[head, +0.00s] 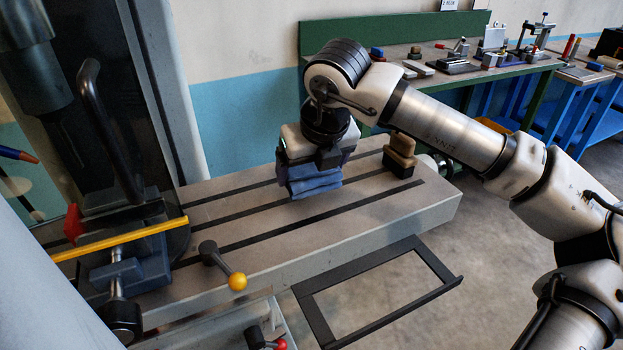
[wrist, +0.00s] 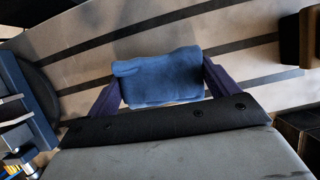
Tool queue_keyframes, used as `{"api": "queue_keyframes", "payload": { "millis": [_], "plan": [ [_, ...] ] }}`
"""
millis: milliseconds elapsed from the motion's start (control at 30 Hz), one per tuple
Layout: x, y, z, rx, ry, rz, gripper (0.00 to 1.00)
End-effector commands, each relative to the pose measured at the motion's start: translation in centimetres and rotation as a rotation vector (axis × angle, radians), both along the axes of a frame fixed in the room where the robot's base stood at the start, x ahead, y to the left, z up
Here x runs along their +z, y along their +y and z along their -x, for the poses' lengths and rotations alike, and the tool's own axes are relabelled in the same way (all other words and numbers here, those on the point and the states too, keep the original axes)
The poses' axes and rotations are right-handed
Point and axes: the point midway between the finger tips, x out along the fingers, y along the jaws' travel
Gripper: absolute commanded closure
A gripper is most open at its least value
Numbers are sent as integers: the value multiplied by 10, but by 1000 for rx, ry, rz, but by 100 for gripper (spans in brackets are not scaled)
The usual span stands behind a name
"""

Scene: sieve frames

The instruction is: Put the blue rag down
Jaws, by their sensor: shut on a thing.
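The blue rag (head: 314,183) is a folded cloth bundle under my gripper (head: 312,170), over the slotted machine table (head: 390,205). In the wrist view the blue rag (wrist: 158,77) sits between the two dark fingers of my gripper (wrist: 160,85), which are shut on it. The rag is at or just above the table surface; I cannot tell whether it touches. Its upper part is hidden by the gripper in the head view.
A tan and brown block-like object (head: 400,153) stands on the table to the right of my gripper. A blue vise (head: 118,275) and a yellow-knobbed lever (head: 237,281) are at the left. A green workbench (head: 420,75) with tools stands behind. The table's front middle is clear.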

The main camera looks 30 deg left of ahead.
Motion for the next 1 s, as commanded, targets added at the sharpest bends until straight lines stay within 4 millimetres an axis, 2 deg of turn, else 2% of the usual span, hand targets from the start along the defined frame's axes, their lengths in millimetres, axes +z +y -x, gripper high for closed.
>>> {"api": "queue_keyframes", "payload": {
  "millis": [200, 400, 433, 500, 900, 1000],
  "plan": [
    [-31, 0, 0, 1, 3, 1, 32],
    [-31, 0, 0, 0, 1, 0, 32],
    [-31, 0, 0, 0, 1, 0, 10],
    [-31, 0, 0, 0, 1, 0, 0],
    [-32, -1, 1, 1, 2, 0, 0],
    [-16, -7, 3, -1, -4, -1, 0]
  ]
}}
